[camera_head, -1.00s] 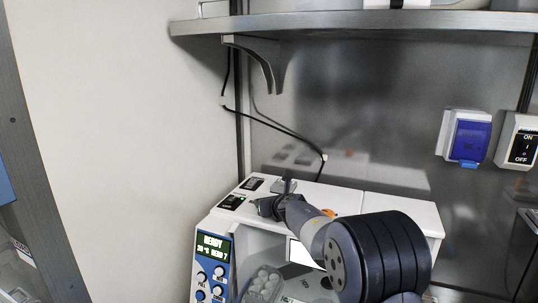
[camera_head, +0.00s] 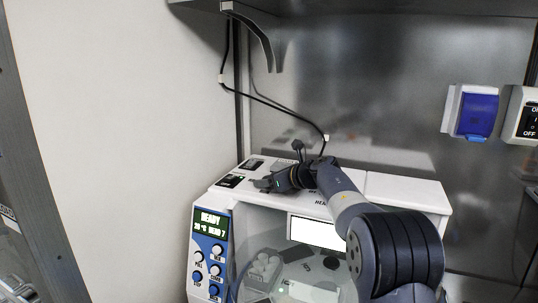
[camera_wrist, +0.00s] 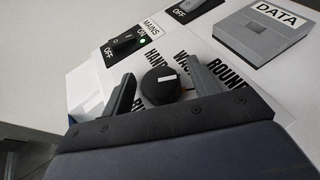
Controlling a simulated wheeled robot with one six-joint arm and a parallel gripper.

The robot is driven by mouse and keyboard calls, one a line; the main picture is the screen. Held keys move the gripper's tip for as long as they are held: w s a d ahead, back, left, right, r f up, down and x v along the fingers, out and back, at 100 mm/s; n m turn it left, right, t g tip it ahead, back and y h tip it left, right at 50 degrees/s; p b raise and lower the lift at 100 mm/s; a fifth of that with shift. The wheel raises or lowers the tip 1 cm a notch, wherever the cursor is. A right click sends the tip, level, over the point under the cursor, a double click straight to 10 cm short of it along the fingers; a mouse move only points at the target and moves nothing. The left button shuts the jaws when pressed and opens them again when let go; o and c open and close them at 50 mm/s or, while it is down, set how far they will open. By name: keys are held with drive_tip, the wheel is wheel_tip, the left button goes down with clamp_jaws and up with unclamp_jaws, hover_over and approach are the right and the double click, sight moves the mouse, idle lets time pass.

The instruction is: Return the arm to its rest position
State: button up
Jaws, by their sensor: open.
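My gripper (camera_head: 264,184) is above the top panel of a white lab machine (camera_head: 400,190), near its left end. In the wrist view my gripper (camera_wrist: 160,85) is open, with its two dark fingers apart. A black round knob (camera_wrist: 160,86) with a white mark shows between the fingers; I cannot tell whether they touch it. My arm reaches in from the lower right of the head view.
The machine's front panel (camera_head: 208,255) has a lit display reading READY and several knobs. On top are a green-lit MAINS switch (camera_wrist: 130,42) and a grey DATA cover (camera_wrist: 262,33). A shelf (camera_head: 350,6) hangs above. A blue-covered socket (camera_head: 476,114) is on the wall.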

drive_tip(key=shift+r+n+g+y+p, duration=0.1)
drive_tip(key=shift+n+g+y+p, duration=0.3)
drive_tip(key=shift+n+g+y, duration=0.7)
drive_tip(key=shift+s+d+r, duration=0.1)
drive_tip(key=shift+s+d, duration=0.1)
drive_tip(key=shift+d, duration=0.3)
drive_tip(key=shift+s+d+r+b, duration=0.25)
drive_tip(key=shift+s+d+b, duration=0.05)
drive_tip(key=shift+d, duration=0.05)
